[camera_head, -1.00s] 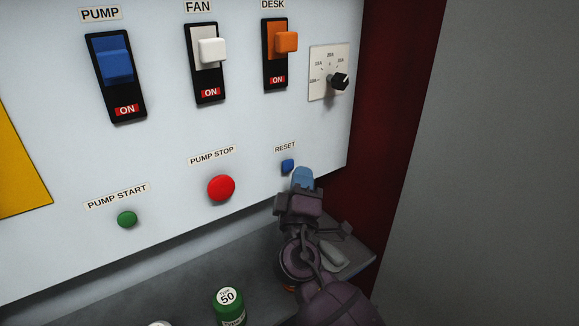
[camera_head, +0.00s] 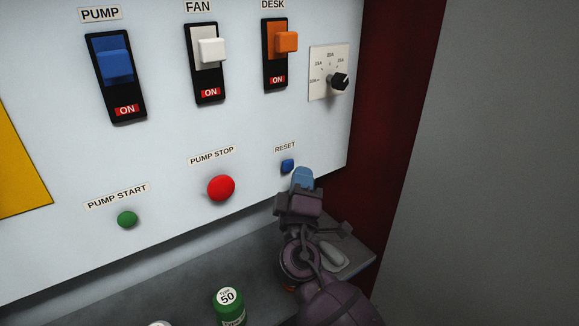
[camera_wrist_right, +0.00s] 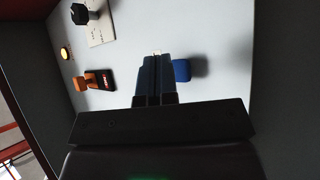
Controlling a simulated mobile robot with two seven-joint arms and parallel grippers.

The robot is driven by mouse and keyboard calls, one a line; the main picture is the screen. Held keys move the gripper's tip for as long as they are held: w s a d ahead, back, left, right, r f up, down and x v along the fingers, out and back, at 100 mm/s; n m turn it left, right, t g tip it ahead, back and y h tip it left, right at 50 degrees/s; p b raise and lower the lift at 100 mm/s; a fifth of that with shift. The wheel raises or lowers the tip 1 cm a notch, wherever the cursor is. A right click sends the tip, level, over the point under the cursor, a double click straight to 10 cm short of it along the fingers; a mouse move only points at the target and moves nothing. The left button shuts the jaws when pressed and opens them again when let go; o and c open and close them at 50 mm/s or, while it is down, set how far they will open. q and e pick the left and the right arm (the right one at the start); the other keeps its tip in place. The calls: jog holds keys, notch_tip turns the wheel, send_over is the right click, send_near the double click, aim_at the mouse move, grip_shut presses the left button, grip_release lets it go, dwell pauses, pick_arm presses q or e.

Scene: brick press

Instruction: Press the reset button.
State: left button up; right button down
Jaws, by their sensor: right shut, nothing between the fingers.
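The reset button is a small blue button (camera_head: 287,166) on the white panel, under the RESET label (camera_head: 285,147). In the right wrist view the blue button (camera_wrist_right: 182,70) shows just right of my fingers. My right gripper (camera_head: 302,177) is just below and to the right of the button in the head view, its light blue fingertips shut and empty. In the right wrist view the shut gripper (camera_wrist_right: 156,70) points at the panel beside the button. I cannot tell whether the fingertips touch the panel. They look apart from the button. My left gripper is not in view.
A red pump stop button (camera_head: 221,188) and a green pump start button (camera_head: 127,219) are to the left. Switches for PUMP (camera_head: 116,65), FAN (camera_head: 211,50) and DESK (camera_head: 285,42) and a dial (camera_head: 340,81) are above. A green can (camera_head: 229,308) stands on the grey shelf below.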

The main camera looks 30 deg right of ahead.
jog(key=shift+w, duration=0.1)
jog(key=shift+w+a, duration=0.1)
jog(key=shift+w, duration=0.25)
dwell(0.6)
jog(key=shift+w+b, duration=0.35)
jog(key=shift+w, duration=0.15)
dwell(0.5)
jog(key=shift+s, duration=0.95)
jog(key=shift+s, duration=0.1)
